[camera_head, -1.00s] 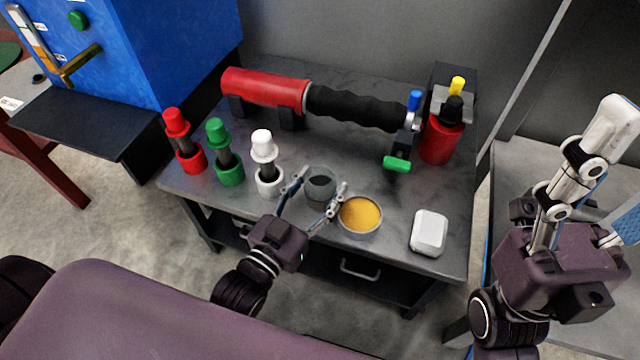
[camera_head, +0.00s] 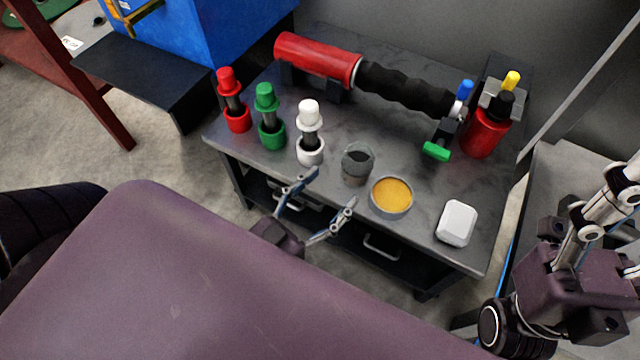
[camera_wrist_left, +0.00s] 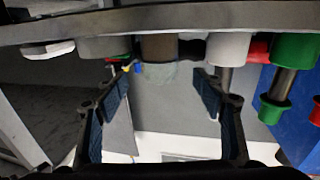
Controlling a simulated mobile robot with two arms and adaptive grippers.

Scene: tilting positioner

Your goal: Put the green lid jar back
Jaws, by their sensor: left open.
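A green-capped jar-like piece (camera_head: 268,116), with a dark stem and green base, stands upright on the bench between a red one (camera_head: 232,100) and a white one (camera_head: 309,134). It also shows upside down in the wrist view (camera_wrist_left: 294,52). An open clear jar (camera_head: 357,164) with dark brown contents stands to the right of the white piece. My left gripper (camera_head: 331,189) is open and empty at the bench's front edge, short of the clear jar, which appears between its fingers in the wrist view (camera_wrist_left: 159,72). My right gripper (camera_head: 600,215) is partly cut off at the right edge.
A round tin of yellow-orange material (camera_head: 391,197) and a white box (camera_head: 456,223) stand right of the clear jar. A red and black cylinder tool (camera_head: 360,76) lies along the back. A red bottle (camera_head: 485,133) and green-ended lever (camera_head: 436,151) are at the right.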

